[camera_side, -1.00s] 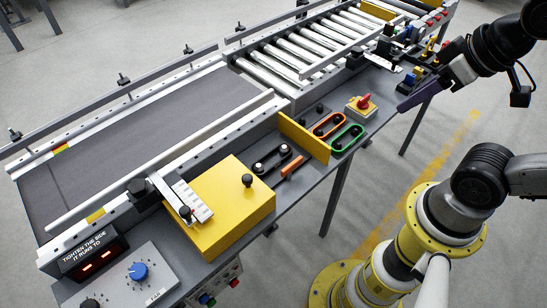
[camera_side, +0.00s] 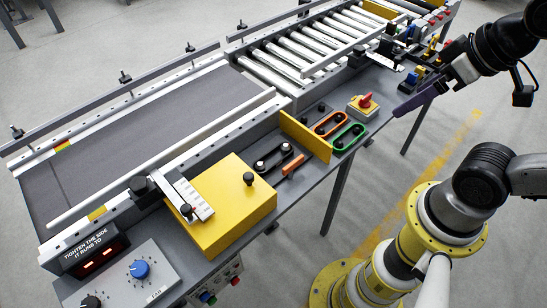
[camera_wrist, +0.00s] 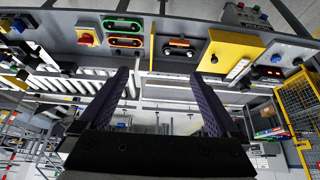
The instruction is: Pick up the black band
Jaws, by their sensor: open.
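The black band (camera_side: 272,158) looks like a dark oval loop around two pale-topped posts on the grey bench, between the yellow box and the upright yellow plate. It also shows in the wrist view (camera_wrist: 178,50), near the top centre. My gripper (camera_side: 402,109) is at the right, above the bench's outer edge and well apart from the band. In the wrist view my gripper (camera_wrist: 161,80) is open, with nothing between its two dark fingers. The finer outline of the band is too small to tell.
Beyond the yellow plate (camera_side: 305,138) lie an orange band (camera_side: 330,124) and a green band (camera_side: 347,136). An orange-handled piece (camera_side: 293,166) lies beside the black band. A red knob box (camera_side: 362,106) and the yellow box (camera_side: 230,205) stand on the bench.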

